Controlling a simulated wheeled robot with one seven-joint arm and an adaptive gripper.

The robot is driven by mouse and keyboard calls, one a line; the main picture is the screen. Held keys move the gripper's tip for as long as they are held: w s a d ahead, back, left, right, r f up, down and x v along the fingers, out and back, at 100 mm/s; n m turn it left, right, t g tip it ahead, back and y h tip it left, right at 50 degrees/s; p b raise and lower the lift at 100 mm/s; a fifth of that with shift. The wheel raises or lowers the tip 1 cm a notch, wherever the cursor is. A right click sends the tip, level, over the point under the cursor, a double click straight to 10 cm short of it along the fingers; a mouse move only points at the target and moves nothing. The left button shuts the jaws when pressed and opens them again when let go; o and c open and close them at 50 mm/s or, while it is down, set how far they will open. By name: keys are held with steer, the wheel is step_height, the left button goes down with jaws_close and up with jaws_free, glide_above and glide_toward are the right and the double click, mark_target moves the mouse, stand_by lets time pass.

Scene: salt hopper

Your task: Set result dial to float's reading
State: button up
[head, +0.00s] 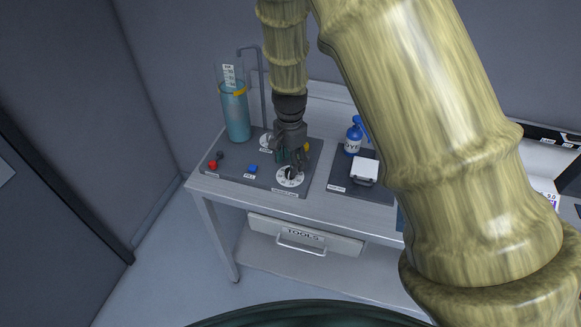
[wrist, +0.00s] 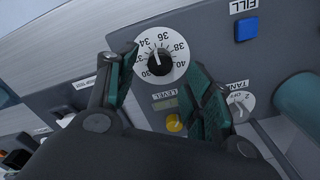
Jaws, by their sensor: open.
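The result dial (head: 290,177) is a white numbered disc with a black knob at the panel's front edge. In the wrist view the dial (wrist: 160,58) shows numbers from 30 to 40, and a white mark on the knob points toward the upper numbers. My gripper (head: 291,164) is just above the dial. In the wrist view my gripper (wrist: 165,84) is open and empty, its teal fingers on either side of the knob's line, apart from it. The clear tank (head: 237,115) holds blue liquid. A yellow-orange float (head: 240,92) sits near a white scale (head: 229,76), too small to read.
A blue FILL button (wrist: 245,29), a yellow button (wrist: 174,122) and a TANK dial (wrist: 240,104) surround the result dial. A red-knobbed lever (head: 213,164) is at the panel's left. A blue pump bottle (head: 354,138) and a white box (head: 365,171) stand to the right.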

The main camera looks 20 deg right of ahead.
step_height(320, 180, up, 8)
stand_by(0.4)
steer(key=shift+f, duration=0.15)
